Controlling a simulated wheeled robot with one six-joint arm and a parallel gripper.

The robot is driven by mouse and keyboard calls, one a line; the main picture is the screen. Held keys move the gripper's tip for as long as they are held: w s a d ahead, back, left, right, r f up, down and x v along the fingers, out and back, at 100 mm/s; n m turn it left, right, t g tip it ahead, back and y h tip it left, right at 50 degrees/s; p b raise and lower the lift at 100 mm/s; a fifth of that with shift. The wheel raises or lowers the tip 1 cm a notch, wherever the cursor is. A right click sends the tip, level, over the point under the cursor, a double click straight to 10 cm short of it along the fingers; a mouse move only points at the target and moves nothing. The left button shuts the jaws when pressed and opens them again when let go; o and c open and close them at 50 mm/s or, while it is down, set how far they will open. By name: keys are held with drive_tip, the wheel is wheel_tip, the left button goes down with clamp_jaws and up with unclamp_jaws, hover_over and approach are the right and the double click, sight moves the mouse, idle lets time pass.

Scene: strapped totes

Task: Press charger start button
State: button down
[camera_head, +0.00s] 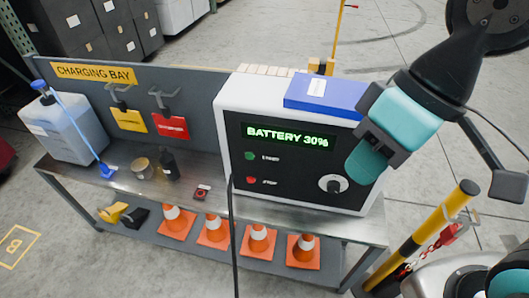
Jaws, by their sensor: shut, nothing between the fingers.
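The charger (290,195) is a white box with a black front panel, standing on the metal bench. Its lit display (288,135) reads "BATTERY 30%" in green. Below the display, a small green button (250,155) sits at the panel's left, with a small label beside it that I read as START but cannot make out clearly. A red button (250,181), apparently labelled STOP, sits under it. A round knob (333,186) is at the lower right. My gripper (363,165) is shut and empty, in front of the panel's right side, right of both buttons. It hides the panel's right edge.
A blue box (326,93) lies on top of the charger. A black cable (233,240) hangs down in front of the bench (215,220). A yellow-black post (425,235) stands at right. A jug (65,125), bottle (168,165) and tin stand left; several cones sit on the lower shelf.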

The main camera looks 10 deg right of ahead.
sight(249, 156)
drive_tip(key=w+a+f+m+t+y+b, duration=0.7)
drive_tip(key=w+a+f+m, duration=0.5)
drive_tip(key=w+a+f, duration=0.5)
drive_tip(key=w+f+m+t+h+b, duration=0.1)
drive_tip(key=f+m+t, duration=0.3)
drive_tip(key=f+m, duration=0.4)
drive_tip(key=w+f+m+t+h+b, duration=0.2)
drive_tip(key=w+f+m+t, duration=0.2)
drive_tip(key=f+m, duration=0.4)
drive_tip(key=shift+w+h+b, duration=0.15)
drive_tip(key=shift+h+b, duration=0.15)
drive_tip(key=shift+b, duration=0.1)
drive_tip(key=shift+d+f, duration=0.1)
drive_tip(key=shift+d, duration=0.05)
drive_tip(key=w+d+p, duration=0.3)
drive_tip(key=w+p, duration=0.1)
drive_tip(key=w, duration=0.4)
